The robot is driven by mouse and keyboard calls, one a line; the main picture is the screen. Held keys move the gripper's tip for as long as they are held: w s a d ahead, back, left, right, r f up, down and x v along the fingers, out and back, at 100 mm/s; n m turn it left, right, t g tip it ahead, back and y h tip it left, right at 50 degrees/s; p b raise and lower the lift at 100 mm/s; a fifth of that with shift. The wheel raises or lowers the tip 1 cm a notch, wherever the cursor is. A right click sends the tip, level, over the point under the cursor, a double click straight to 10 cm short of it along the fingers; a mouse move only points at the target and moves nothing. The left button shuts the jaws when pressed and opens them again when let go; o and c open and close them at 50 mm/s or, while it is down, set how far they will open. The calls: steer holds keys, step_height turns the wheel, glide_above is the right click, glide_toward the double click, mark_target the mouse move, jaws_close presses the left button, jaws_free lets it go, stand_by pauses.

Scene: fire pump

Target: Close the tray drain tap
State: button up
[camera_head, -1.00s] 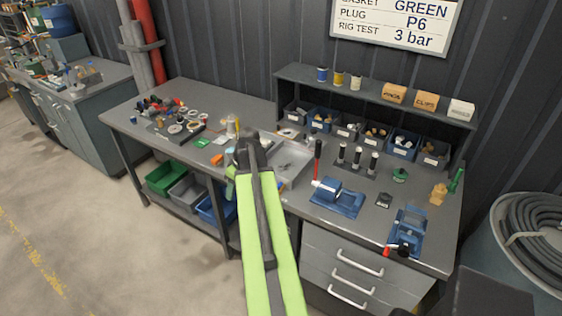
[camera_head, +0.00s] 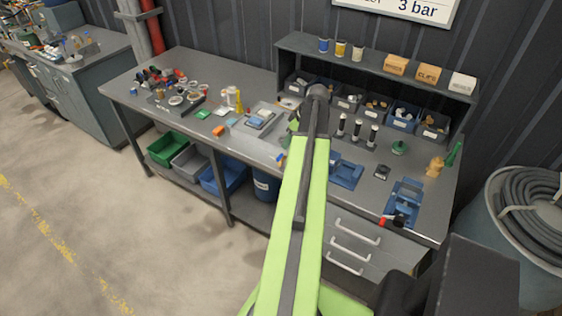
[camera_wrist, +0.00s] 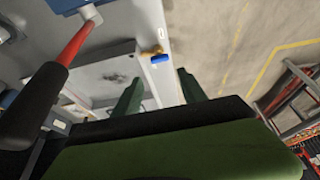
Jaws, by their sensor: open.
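The tray drain tap (camera_wrist: 157,57), brass with a blue handle, sits at the edge of the grey tray in the wrist view. In the head view the tap (camera_head: 281,160) is a small blue and yellow spot at the front edge of the tray (camera_head: 247,140), left of my arm. My gripper (camera_wrist: 160,84) shows two dark green fingers, apart, with nothing between them. The tap appears beyond the fingertips, roughly in line with the gap, not touching them. In the head view my arm hides the gripper. The tap handle's exact angle is too small to tell.
A red lever with a black grip (camera_wrist: 38,100) stands close on the left in the wrist view. A blue vise-like fixture (camera_head: 346,173), black-and-white cylinders (camera_head: 357,130) and a second blue fixture (camera_head: 406,203) stand right of my arm. Open floor (camera_head: 120,215) lies before the bench.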

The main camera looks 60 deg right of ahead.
mark_target(280, 156)
steer(key=b+x, duration=0.9)
steer(key=x, duration=0.2)
steer(key=shift+f, duration=0.3)
steer(key=shift+r, duration=0.1)
steer(key=shift+c, duration=0.3)
jaws_close()
